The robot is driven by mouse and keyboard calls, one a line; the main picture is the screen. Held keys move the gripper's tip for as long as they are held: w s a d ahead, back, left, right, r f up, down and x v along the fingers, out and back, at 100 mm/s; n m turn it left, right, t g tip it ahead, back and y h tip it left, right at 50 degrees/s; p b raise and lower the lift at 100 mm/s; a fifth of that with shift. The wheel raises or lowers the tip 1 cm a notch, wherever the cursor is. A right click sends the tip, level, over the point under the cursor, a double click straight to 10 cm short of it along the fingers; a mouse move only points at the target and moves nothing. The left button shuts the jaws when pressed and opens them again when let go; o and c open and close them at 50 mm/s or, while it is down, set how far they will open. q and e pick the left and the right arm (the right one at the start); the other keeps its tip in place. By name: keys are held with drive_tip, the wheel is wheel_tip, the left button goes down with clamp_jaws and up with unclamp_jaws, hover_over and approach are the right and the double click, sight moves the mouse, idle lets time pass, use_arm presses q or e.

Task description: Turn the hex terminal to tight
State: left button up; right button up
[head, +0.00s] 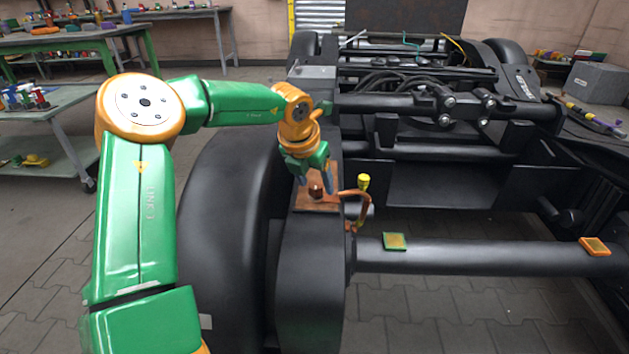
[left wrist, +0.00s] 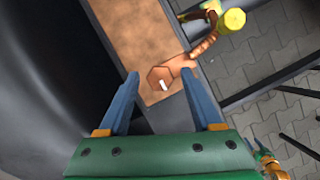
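The hex terminal (head: 316,191) is a small copper-brown piece on a copper plate (head: 303,204) on top of the black bogie frame. In the left wrist view the hex terminal (left wrist: 160,79) has a white mark on its face, and a copper-coloured cable (left wrist: 203,47) runs from beside it to a yellow cap (left wrist: 235,18). My left gripper (head: 315,184) is above the plate, at the terminal. Its blue fingers (left wrist: 160,74) are spread, with the terminal showing between the tips; I cannot tell whether they touch it.
The yellow cap (head: 363,181) stands up just right of the plate. A green square pad (head: 395,241) and an orange one (head: 595,246) sit on the axle tube. The black wheel (head: 225,240) is left of the frame. A cart (head: 45,130) and workbenches stand farther left.

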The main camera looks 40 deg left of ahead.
use_arm(q)
drive_tip(key=p+v, duration=0.1)
drive_tip(key=v, duration=0.6)
idle(0.5)
